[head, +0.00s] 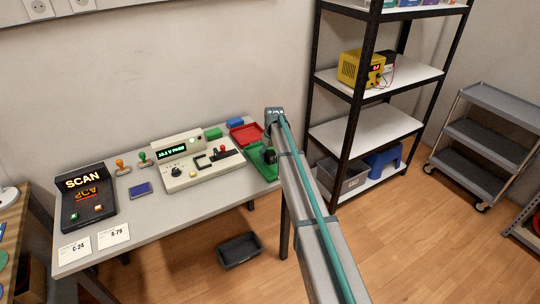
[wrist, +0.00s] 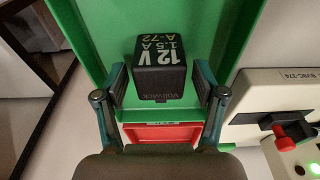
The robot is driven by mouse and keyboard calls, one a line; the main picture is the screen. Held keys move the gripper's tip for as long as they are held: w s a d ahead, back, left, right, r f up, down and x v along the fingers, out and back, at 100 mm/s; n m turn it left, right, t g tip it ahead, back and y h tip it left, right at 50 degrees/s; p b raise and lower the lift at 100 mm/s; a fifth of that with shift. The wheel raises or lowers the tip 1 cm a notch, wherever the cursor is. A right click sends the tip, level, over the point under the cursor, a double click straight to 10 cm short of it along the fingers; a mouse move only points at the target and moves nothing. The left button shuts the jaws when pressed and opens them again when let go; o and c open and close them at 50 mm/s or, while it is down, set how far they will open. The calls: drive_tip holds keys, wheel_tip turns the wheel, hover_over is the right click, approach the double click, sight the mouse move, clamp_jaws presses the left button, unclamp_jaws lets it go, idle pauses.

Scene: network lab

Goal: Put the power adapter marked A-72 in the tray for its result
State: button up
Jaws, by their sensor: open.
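The black power adapter (wrist: 160,82), printed 12 V, 1.5 A, A-72, is in the green tray (wrist: 232,30), within its walls. My gripper (wrist: 162,90) is open around it, with one finger on each side and a visible gap to each. In the head view my gripper (head: 269,155) is over the green tray (head: 255,163), and the arm hides part of the tray. The red tray (head: 246,131) lies just behind it and also shows in the wrist view (wrist: 163,134). The tester (head: 190,172) has a lit green display that seems to read PASS.
On the table (head: 150,215) are a SCAN unit (head: 88,195), two stamps, a blue pad (head: 140,189), two cards, and green and blue blocks. A shelf rack (head: 365,130) stands close right. A dark bin (head: 240,250) sits on the floor.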

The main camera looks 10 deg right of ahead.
sight(272, 154)
wheel_tip(272, 154, up, 12)
drive_tip(key=s+b, duration=0.1)
drive_tip(key=b, duration=0.1)
drive_tip(key=shift+s+d, duration=0.3)
drive_tip(key=shift+s, duration=0.05)
drive_tip(key=shift+f, duration=0.1)
